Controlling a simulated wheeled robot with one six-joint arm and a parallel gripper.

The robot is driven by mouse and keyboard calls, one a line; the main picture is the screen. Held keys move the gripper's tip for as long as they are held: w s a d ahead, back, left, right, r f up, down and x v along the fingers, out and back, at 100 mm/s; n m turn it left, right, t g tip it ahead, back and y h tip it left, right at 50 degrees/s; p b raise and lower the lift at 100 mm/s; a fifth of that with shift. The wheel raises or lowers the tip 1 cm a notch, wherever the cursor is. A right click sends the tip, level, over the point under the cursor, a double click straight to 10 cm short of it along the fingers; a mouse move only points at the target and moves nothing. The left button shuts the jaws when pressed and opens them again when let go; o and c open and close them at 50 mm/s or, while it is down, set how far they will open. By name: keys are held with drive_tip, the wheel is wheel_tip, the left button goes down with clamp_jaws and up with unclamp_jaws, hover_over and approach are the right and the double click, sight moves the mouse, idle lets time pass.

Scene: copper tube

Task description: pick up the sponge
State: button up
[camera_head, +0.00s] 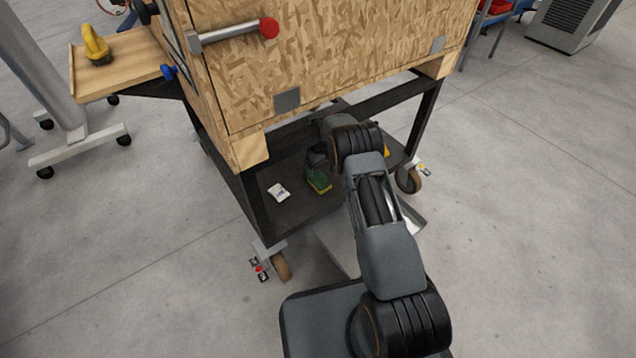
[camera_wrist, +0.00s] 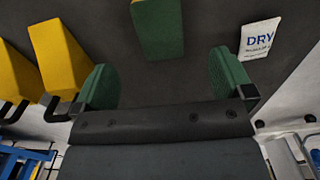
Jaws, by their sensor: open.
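The sponge (camera_head: 320,181) is green with a yellow edge and lies on the dark lower shelf of the wooden-box cart. In the wrist view the green sponge (camera_wrist: 157,28) is at the top centre, partly cut off by the frame edge. My gripper (camera_wrist: 163,62) is open with green finger pads on either side of an empty gap. The sponge lies ahead of the gap, not between the pads. In the head view my arm reaches under the box, and its end (camera_head: 316,160) is near the sponge, partly hidden.
A white packet marked DRY (camera_wrist: 260,39) lies on the shelf (camera_head: 296,212) beside the sponge. Yellow wedge-like objects (camera_wrist: 63,52) stand on the other side. The wooden box (camera_head: 330,50) hangs close above, with black cart legs (camera_head: 428,118) at the corners.

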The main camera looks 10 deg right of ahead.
sight(321, 182)
wheel_tip(321, 182, down, 10)
drive_tip(key=b, duration=0.4)
drive_tip(key=shift+d+b, duration=0.1)
drive_tip(key=shift+b, duration=0.2)
drive_tip(key=c, duration=1.1)
drive_tip(key=shift+o, duration=0.2)
drive_tip(key=shift+r, duration=0.1)
drive_tip(key=shift+r+p, duration=0.55)
wheel_tip(321, 182, up, 3)
drive_tip(key=shift+f+p, duration=0.15)
drive_tip(key=shift+p, duration=0.8)
drive_tip(key=s+r+p, duration=0.7)
drive_tip(key=s+r, duration=0.2)
drive_tip(key=s, duration=0.5)
